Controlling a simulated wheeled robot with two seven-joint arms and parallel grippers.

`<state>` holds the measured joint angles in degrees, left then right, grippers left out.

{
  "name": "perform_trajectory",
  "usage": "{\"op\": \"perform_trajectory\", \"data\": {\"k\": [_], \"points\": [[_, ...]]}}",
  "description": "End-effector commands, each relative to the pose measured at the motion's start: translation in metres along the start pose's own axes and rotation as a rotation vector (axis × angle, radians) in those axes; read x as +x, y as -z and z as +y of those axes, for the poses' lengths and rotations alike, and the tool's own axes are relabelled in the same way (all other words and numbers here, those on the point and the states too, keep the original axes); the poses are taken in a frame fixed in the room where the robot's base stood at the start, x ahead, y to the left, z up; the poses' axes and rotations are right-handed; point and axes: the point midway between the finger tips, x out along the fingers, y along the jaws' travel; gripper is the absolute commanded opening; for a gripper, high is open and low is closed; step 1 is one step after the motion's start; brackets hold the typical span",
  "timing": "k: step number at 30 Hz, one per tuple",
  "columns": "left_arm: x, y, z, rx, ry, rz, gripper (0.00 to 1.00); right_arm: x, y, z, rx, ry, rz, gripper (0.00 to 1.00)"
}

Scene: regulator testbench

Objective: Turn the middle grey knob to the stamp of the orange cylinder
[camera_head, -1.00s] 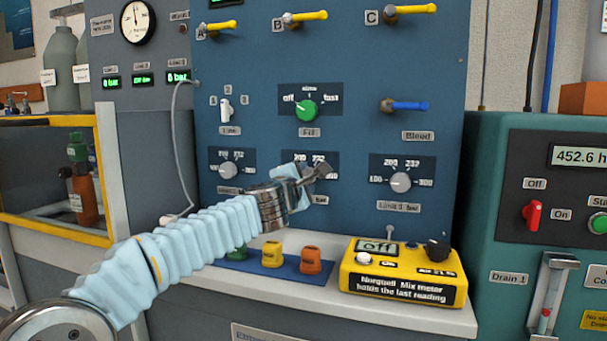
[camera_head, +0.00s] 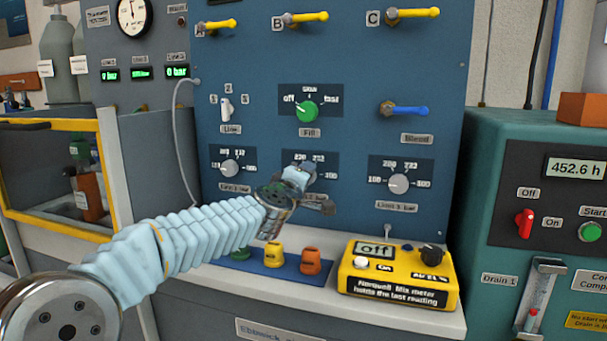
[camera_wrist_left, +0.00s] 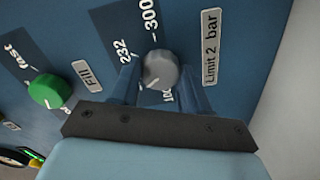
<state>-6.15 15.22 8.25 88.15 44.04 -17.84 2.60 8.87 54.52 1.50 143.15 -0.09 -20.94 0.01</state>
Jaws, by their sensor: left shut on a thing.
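The middle grey knob (camera_wrist_left: 160,70), labelled "Limit 2 bar", shows in the left wrist view between the two fingers of my left gripper (camera_wrist_left: 160,86), which is shut on it. The knob's white mark points to the lower left, between 100 and 232; a finger covers the scale there. In the head view my left gripper (camera_head: 308,188) hides this knob and part of its dial. An orange cylinder-like thing (camera_head: 90,196) with a green top stands in the yellow-framed cabinet at the left; its label is too small to read. My right gripper is not in view.
Similar grey knobs sit left (camera_head: 230,168) and right (camera_head: 398,183) of my gripper. The green Fill knob (camera_head: 307,112) is above. A yellow meter (camera_head: 398,290) and a blue mat (camera_head: 268,267) with coloured pieces lie on the ledge below.

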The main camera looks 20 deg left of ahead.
Motion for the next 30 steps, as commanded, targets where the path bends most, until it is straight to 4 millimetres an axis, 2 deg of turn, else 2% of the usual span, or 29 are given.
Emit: {"op": "perform_trajectory", "data": {"k": [20, 21, 26, 30], "points": [[0.0003, -0.0007, -0.0013, 0.064, 0.002, -0.001, 0.15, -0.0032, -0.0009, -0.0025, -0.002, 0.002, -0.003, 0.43], [0.0003, -0.0007, -0.0014, 0.064, 0.002, -0.002, 0.49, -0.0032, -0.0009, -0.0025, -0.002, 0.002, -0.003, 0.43], [0.0002, -0.0005, -0.0009, 0.063, 0.001, -0.001, 0.71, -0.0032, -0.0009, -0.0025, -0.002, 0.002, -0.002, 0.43], [0.0002, -0.0003, -0.0005, 0.063, 0.001, -0.001, 0.71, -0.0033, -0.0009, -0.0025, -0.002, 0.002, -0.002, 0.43]]}}
